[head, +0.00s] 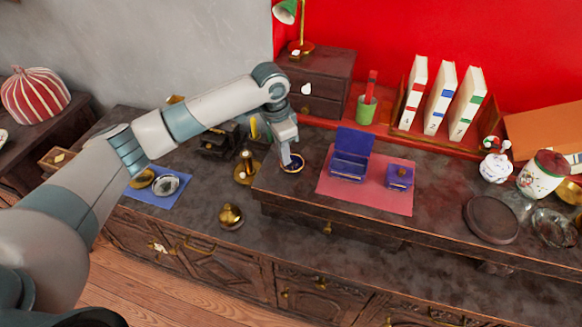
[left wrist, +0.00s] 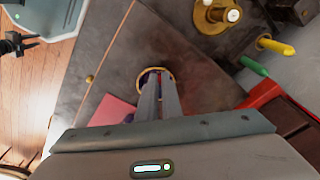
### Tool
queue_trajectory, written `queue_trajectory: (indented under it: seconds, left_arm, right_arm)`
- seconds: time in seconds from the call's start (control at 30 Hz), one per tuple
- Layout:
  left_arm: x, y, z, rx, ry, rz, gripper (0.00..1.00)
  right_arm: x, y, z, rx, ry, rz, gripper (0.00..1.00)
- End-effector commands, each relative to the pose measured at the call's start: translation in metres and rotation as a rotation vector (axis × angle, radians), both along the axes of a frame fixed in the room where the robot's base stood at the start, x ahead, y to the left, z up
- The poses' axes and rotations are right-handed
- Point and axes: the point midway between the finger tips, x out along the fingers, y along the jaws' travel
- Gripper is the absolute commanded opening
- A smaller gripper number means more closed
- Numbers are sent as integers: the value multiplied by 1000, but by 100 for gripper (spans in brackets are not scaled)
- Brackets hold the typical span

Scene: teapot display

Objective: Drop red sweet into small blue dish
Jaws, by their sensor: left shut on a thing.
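The small blue dish (head: 293,168) has a gold rim and stands on the raised dark counter, left of the pink mat. My left gripper (head: 286,158) points down over it, its fingertips at the dish. In the left wrist view the shut fingers (left wrist: 158,76) reach over the dish (left wrist: 146,79) and cover much of its inside. A tiny bit of the red sweet (left wrist: 159,73) shows between the fingertips; the rest is hidden. I cannot tell whether the sweet touches the dish.
A blue open box (head: 348,165) and a smaller blue box (head: 399,178) stand on the pink mat (head: 372,199) to the right. A brass candlestick-like piece (head: 247,170) stands close on the left. A green cup (head: 366,110) stands behind.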

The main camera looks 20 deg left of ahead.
Motion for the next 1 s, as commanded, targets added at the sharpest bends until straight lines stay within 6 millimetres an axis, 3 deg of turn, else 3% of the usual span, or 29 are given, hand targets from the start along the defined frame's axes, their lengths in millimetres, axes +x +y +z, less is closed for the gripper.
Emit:
queue_trajectory:
  seconds: [0.17,0.3,0.73,1.0]
  left_arm:
    - [0,0,1,0,0,0,0]
    - [0,0,1,0,0,0,27]
    - [0,0,5,0,-1,0,27]
    - [-2,3,32,-1,-3,0,27]
  right_arm:
    - [0,2,0,1,0,-1,31]
    - [0,4,0,4,0,-2,31]
    - [0,6,-1,6,0,-2,31]
    - [-1,4,-8,4,1,-2,31]
